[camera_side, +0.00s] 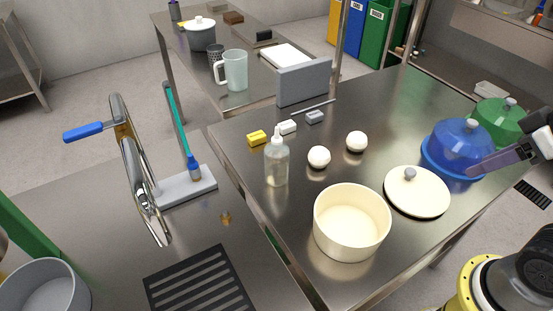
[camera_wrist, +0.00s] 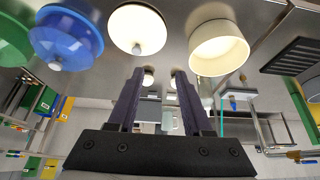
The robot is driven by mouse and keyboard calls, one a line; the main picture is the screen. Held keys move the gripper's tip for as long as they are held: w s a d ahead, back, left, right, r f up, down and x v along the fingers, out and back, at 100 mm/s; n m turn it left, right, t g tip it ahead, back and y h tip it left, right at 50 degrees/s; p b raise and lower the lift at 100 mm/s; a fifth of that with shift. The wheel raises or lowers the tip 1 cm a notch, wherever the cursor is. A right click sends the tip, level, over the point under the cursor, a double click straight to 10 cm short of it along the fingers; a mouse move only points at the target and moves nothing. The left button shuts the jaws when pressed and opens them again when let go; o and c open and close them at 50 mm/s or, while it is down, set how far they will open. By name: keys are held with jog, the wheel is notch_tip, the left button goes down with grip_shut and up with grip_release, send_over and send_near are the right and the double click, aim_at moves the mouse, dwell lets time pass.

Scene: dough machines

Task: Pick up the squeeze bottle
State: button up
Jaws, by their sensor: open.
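The squeeze bottle (camera_side: 277,163) is translucent with a white nozzle. It stands upright on the steel table in the side view, left of two white dough balls (camera_side: 319,157) (camera_side: 357,141) and behind the cream pot (camera_side: 352,222). My gripper (camera_side: 474,168) is at the right edge of the side view, near the blue dome and far from the bottle. In the wrist view my gripper (camera_wrist: 159,75) is open, with nothing between its two dark fingers.
A cream lid (camera_side: 417,192), a blue dome (camera_side: 457,148) and a green dome (camera_side: 500,121) lie to the right. Behind the bottle are a yellow block (camera_side: 257,138), smaller blocks and a grey upright panel (camera_side: 304,82). A faucet (camera_side: 135,160) stands left.

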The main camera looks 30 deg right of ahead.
jog(key=o, duration=0.8)
jog(key=shift+c, duration=0.2)
